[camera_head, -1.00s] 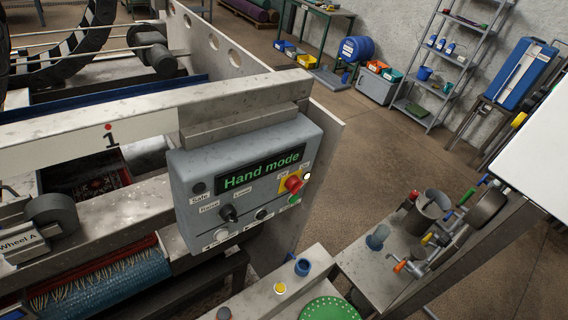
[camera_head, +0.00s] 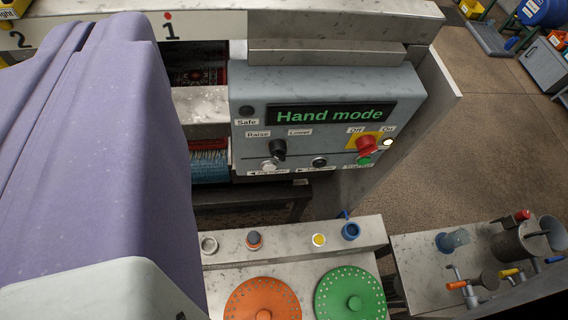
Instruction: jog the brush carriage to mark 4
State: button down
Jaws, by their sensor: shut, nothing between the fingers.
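The grey control panel (camera_head: 240,100) faces me, its display (camera_head: 330,115) reading "Hand mode". Below are a black Raise/Lower knob (camera_head: 278,149), a white arrow-labelled button (camera_head: 269,165) and a dark arrow-labelled button (camera_head: 320,162). A red Off/On switch (camera_head: 366,146) sits on yellow, beside a lit lamp (camera_head: 388,142) and above a green button (camera_head: 364,161). The pale beam (camera_head: 205,30) shows marks 1 and 2; mark 4 is not in view. Blue bristles (camera_head: 208,160) show under the rail; I cannot make out the brush carriage. My gripper is not in view. My purple arm link hides the left side.
A stone ledge (camera_head: 290,235) with small coloured knobs stands below the panel, with an orange disc (camera_head: 262,300) and a green disc (camera_head: 350,296) in front. A bench (camera_head: 420,255) with tools is at the right. Open floor (camera_head: 470,130) lies beyond the panel.

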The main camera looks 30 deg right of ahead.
jog(key=w+d+f+n+g+h+p, duration=0.1)
jog(key=w+d+f+g+p, duration=0.15)
jog(key=w+d+f, duration=0.55)
jog(key=w+d+f+n+g+h+p, duration=0.1)
jog(key=w+d+f+p, duration=0.2)
jog(key=f, duration=1)
jog(key=n+y+p, duration=0.1)
jog(key=n+p, duration=0.1)
jog(key=p, duration=0.2)
send_near(269, 167)
notch_tip(269, 167, up, 4)
jog(key=d, duration=0.1)
jog(key=s+a+f+g+y+p, duration=0.1)
jog(key=s+f, duration=0.1)
jog(key=f, duration=0.2)
jog(key=s+a+f+n+g+y+p, duration=0.1)
jog(key=s+f, duration=0.1)
jog(key=f, duration=0.3)
jog(key=shift+s+y, duration=0.35)
jog(key=shift+y, duration=0.05)
jog(key=shift+d, duration=0.1)
jog(key=w+d+p, duration=0.1)
jog(key=w+p, duration=0.2)
jog(key=w, duration=0.5)
jog(key=shift+w+d, duration=0.35)
